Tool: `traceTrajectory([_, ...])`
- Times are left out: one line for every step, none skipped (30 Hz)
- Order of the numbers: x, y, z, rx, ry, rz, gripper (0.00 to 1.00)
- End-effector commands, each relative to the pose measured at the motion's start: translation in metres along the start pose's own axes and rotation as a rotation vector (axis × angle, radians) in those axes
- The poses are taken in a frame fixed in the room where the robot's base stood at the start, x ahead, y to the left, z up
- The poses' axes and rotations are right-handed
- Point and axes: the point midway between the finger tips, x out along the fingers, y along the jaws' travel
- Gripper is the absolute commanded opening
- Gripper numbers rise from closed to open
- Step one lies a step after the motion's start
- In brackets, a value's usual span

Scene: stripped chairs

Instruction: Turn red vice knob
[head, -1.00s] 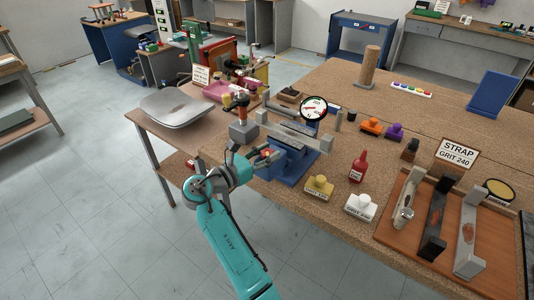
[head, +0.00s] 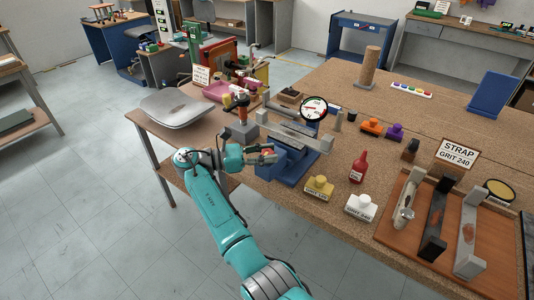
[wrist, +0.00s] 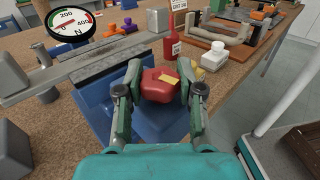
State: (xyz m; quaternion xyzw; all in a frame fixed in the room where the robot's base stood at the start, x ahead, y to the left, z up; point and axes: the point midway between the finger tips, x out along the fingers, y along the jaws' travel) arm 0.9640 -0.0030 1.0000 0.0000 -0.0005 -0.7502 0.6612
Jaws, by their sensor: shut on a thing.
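The red vice knob (wrist: 160,86) sits at the front of the blue vice (wrist: 92,100) in the wrist view, with a small yellow mark on its face. My gripper (wrist: 157,92) has one finger on each side of the knob and is shut on it. In the head view my gripper (head: 262,153) reaches the front of the blue vice (head: 285,168) from the left, and the knob is mostly hidden by the fingers.
A wooden tray (head: 388,229) with metal straps lies farther right. A grey seat shell (head: 178,107) lies on the bench at left.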

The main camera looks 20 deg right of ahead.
Motion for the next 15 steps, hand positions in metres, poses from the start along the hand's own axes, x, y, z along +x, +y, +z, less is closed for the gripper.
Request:
traceTrajectory([-0.0018,-0.0023,-0.0024,-0.004,0.001,-0.005,0.02])
traceTrajectory([-0.0018,-0.0024,-0.0025,-0.004,0.001,-0.005,0.02])
traceTrajectory([-0.0018,-0.0024,-0.0026,-0.004,0.001,-0.005,0.02])
traceTrajectory([-0.0018,-0.0025,-0.0026,-0.004,0.001,-0.005,0.02])
traceTrajectory([-0.0018,-0.0025,-0.0027,-0.004,0.001,-0.005,0.02])
traceTrajectory([-0.0018,-0.0026,-0.0028,-0.004,0.001,-0.005,0.02])
traceTrajectory([-0.0018,-0.0026,-0.0028,-0.004,0.001,-0.005,0.02])
traceTrajectory([-0.0018,-0.0026,-0.0029,-0.004,0.001,-0.005,0.02])
traceTrajectory([-0.0018,-0.0027,-0.0030,-0.005,0.001,-0.005,0.02])
traceTrajectory([-0.0019,-0.0027,-0.0031,-0.005,0.001,-0.005,0.42])
traceTrajectory([-0.0018,-0.0026,-0.0030,-0.005,0.001,-0.004,0.49])
traceTrajectory([-0.0017,-0.0024,-0.0029,-0.005,0.001,-0.004,0.59])
traceTrajectory([-0.0016,-0.0022,-0.0027,-0.004,0.001,-0.004,0.63])
traceTrajectory([-0.0014,-0.0021,-0.0025,-0.004,0.001,-0.003,0.63])
traceTrajectory([-0.0012,-0.0019,-0.0023,-0.004,0.001,-0.003,0.63])
